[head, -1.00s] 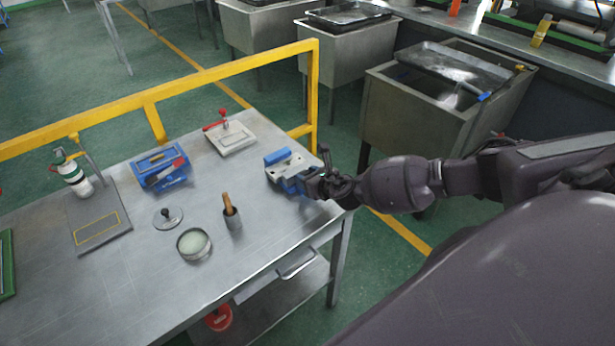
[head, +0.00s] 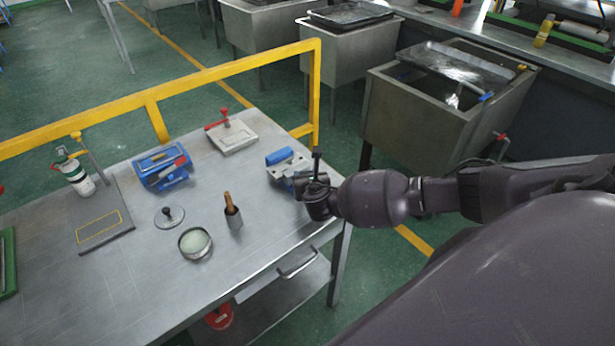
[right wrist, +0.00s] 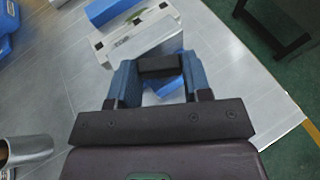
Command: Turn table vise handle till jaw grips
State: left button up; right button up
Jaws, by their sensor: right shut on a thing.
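The table vise (head: 279,156), blue with a pale metal body, sits near the right edge of the metal table. In the right wrist view its pale metal part (right wrist: 133,30) lies beyond my fingers. My right gripper (head: 312,184) is at the vise's right end, where the handle is. A dark rod (head: 317,160) stands upright there. In the right wrist view my right gripper (right wrist: 158,75) is shut on the vise handle (right wrist: 159,66), a dark bar between the fingers. The arm hides part of the vise, and I cannot tell the jaw gap. My left gripper is out of view.
On the table (head: 140,290) stand a blue box-like fixture (head: 160,166), a red-handled clamp plate (head: 233,137), a round dish (head: 195,243), a cup with a wooden handle (head: 233,216) and a dispenser stand (head: 100,230). A yellow rail (head: 200,80) runs behind. Sinks stand beyond.

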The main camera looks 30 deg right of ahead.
jog(key=shift+a+m+h, duration=0.1)
jog(key=shift+m+h, duration=0.4)
jog(key=o, duration=0.9)
jog(key=v, duration=1)
jog(key=shift+s+a+r, duration=0.2)
jog(key=shift+s+r, duration=0.05)
jog(key=shift+r, duration=0.05)
jog(key=shift+c, duration=0.2)
